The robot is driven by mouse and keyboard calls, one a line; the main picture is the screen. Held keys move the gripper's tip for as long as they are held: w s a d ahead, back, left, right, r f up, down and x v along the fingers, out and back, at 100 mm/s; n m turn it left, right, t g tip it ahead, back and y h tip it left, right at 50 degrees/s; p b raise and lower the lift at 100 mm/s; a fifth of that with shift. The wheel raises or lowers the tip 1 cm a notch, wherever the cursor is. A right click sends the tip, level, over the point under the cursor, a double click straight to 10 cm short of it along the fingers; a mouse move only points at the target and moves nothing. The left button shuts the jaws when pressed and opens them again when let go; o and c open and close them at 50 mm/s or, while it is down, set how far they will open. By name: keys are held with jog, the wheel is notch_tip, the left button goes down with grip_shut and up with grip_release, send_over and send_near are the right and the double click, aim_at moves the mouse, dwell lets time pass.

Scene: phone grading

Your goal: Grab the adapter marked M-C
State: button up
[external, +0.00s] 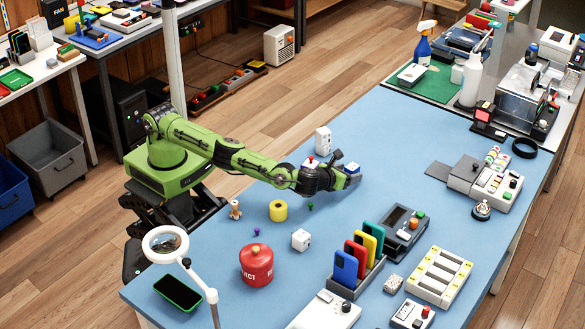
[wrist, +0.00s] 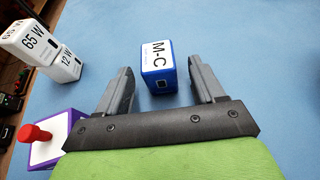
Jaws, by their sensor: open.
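The adapter marked M-C (wrist: 161,80) is a blue block with a white labelled top and a dark port on its near side. It stands on the blue table in the wrist view. My gripper (wrist: 159,66) is open, with one finger to each side of the adapter in the picture. Gaps show on both sides and neither finger touches it. I cannot tell how far above the table the fingertips are. In the external view a small blue and white block, likely this adapter (external: 353,167), shows right beside my gripper (external: 352,180), partly hidden.
White blocks marked 65 W (wrist: 28,40) and 12 W (wrist: 66,66) stand stacked at the left. A purple-sided box with a red knob (wrist: 35,133) is close by my left finger. A red canister (external: 257,266) and a phone rack (external: 357,284) stand nearer the front. Table right of the adapter is clear.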

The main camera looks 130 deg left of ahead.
jog(key=c, duration=1.1)
